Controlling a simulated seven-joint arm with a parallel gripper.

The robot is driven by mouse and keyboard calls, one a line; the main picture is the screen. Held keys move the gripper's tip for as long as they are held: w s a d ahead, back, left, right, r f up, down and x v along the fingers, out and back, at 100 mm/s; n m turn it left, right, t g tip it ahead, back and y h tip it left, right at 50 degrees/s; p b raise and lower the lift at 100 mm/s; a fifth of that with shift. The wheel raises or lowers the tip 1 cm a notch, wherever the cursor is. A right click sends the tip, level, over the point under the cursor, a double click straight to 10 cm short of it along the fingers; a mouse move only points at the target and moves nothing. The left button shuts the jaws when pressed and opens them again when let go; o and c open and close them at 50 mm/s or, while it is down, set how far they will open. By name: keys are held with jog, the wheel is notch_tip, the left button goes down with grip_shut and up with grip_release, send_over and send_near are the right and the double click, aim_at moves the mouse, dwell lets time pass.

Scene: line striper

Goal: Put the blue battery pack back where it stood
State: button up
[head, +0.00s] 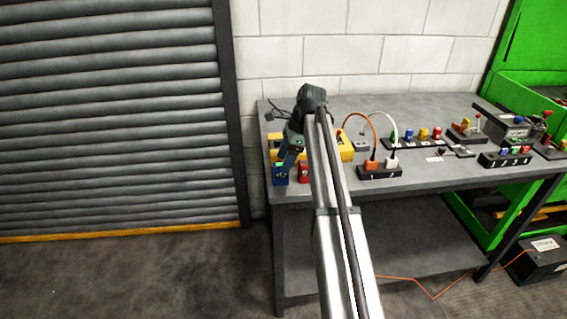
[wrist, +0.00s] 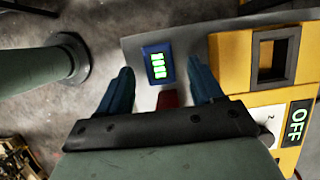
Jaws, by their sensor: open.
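The blue battery pack (head: 280,175) stands at the front left corner of the grey bench in the head view. In the wrist view my gripper (wrist: 159,68) is open, with one blue finger on each side of the pack and gaps between. The yellow unit (wrist: 226,50) beside it has a dark square opening and an OFF label. Whether the fingertips are level with the pack is unclear.
A red block (head: 304,172) sits just right of the blue pack; it also shows partly in the wrist view (wrist: 168,99). A black socket strip (head: 380,172) with orange and white plugs stands further right. The bench edge (wrist: 128,45) is close to the pack.

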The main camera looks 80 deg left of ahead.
jog(key=v, duration=1)
jog(key=shift+w, duration=0.1)
